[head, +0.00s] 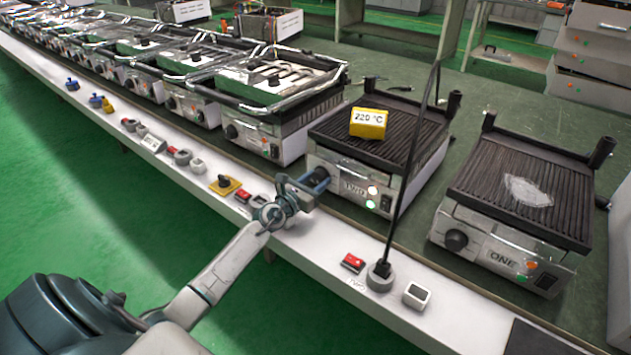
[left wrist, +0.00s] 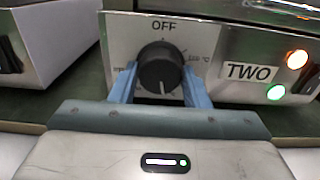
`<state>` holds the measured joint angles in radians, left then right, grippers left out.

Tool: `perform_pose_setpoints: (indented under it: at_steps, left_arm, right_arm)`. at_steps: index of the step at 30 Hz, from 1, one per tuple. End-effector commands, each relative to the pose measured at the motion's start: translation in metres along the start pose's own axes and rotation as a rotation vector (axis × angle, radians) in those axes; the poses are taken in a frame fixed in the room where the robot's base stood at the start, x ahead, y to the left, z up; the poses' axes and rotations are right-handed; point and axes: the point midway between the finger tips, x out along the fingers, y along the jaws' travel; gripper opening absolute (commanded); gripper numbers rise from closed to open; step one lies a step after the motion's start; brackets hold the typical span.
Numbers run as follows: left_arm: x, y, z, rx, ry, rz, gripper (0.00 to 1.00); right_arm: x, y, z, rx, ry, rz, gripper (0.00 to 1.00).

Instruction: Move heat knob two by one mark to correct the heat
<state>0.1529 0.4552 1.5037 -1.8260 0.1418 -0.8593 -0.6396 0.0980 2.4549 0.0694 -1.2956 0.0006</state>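Grill two (head: 342,175), with its "TWO" label, has a black heat knob that shows in the left wrist view (left wrist: 160,68). The knob's white pointer line is at its lower side, slightly right of straight down; "OFF" is printed above. My left gripper (head: 318,180) reaches the knob, and in the left wrist view its blue fingers (left wrist: 160,85) stand on both sides, seeming to touch it. A yellow display (head: 369,123) reading 220 °C sits on grill two's ribbed plate. An orange and a green lamp are lit beside the label. My right gripper is not in view.
Grill one (head: 510,200) stands to the right with a clear patch on its plate. A dark cable rises from a grey plug (head: 380,277) on the white ledge in front. Other grills (head: 280,85) line up to the left. Red switches and small knobs dot the ledge.

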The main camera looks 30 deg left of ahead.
Motion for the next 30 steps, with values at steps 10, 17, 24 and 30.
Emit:
perform_pose_setpoints:
  at_steps: [10, 17, 24, 30]
  left_arm:
    - [0.0, 0.0, 0.002, -0.112, 0.002, 0.0, 0.2]
    - [0.0, -0.001, 0.002, -0.339, 0.001, 0.0, 0.2]
    - [0.0, -0.001, 0.0, -0.397, 0.001, 0.0, 0.2]
    - [0.0, -0.001, 0.0, -0.395, 0.001, 0.0, 0.48]
  right_arm:
    - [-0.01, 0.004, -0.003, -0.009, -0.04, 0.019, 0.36]
    - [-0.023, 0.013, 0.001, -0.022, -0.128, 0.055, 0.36]
    - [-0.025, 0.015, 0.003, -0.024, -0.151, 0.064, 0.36]
    - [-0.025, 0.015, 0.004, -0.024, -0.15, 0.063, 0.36]
